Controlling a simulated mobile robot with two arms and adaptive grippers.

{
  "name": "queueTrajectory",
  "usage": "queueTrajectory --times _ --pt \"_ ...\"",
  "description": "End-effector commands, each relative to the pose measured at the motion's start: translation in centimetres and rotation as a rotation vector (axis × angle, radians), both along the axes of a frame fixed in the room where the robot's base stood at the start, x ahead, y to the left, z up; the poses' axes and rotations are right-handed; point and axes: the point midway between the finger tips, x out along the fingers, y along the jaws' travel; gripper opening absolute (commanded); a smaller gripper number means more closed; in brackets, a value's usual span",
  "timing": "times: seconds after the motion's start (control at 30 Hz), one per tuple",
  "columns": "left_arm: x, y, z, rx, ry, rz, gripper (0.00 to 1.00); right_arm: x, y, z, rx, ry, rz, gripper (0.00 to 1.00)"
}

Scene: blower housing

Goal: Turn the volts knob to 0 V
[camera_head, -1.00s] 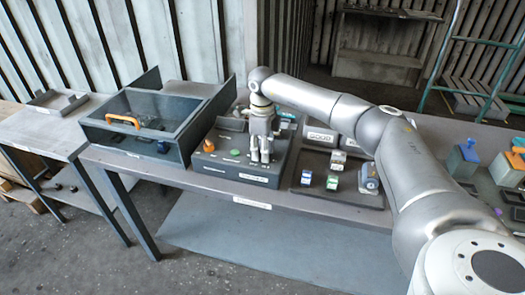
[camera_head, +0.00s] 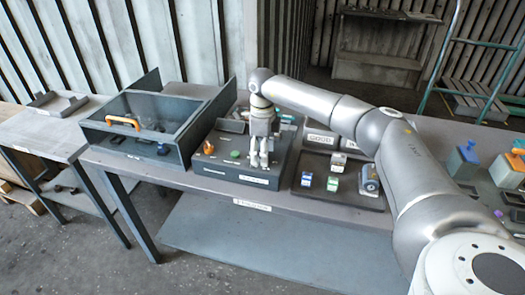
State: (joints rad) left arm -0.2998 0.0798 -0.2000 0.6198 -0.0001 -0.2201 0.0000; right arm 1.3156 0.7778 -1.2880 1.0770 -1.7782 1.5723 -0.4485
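A dark control box (camera_head: 218,162) sits on the table. Its sloped top carries a green button (camera_head: 235,154) and an orange knob (camera_head: 208,149). My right gripper (camera_head: 259,163) points down over the right part of this top, with its fingers low and near the panel. The two fingers look close together, but the picture is too small to tell whether they are open or shut on something. I cannot make out the volts knob; the gripper may hide it. My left gripper is not in view.
A dark open-topped bin with an orange handle (camera_head: 123,121) stands left of the control box. A dark tray (camera_head: 347,197) with small blue, green and grey parts is to its right. My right arm spans the table's right side.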

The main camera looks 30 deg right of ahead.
Motion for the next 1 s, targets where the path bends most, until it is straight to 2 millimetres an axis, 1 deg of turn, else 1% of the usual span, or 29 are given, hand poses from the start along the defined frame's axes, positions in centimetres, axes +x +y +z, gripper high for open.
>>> queueTrajectory --times 0.13,0.23,0.37,0.5,0.6,0.7,0.83,1.0 --pt "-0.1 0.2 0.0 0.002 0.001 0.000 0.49 0.0 0.0 0.4 0.000 0.000 0.000 0.54" --pt "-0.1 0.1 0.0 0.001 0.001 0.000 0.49 0.1 0.0 1.7 0.001 -0.002 0.000 0.54" --pt "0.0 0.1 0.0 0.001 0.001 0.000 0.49 0.1 0.0 4.3 0.000 -0.004 -0.001 0.54" --pt "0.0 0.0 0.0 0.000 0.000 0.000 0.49 0.1 0.0 7.4 0.000 -0.004 -0.001 0.54" --pt "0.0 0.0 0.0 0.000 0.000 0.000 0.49 0.1 0.0 9.3 0.000 -0.003 0.000 0.54" --pt "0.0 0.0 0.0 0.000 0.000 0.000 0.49 0.1 0.0 10.7 0.000 -0.001 0.000 0.54" --pt "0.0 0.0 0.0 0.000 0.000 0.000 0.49 0.0 0.0 11.7 0.001 -0.001 0.000 0.54" --pt "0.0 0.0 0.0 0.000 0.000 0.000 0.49 0.0 0.0 12.0 0.001 0.001 0.000 0.54"
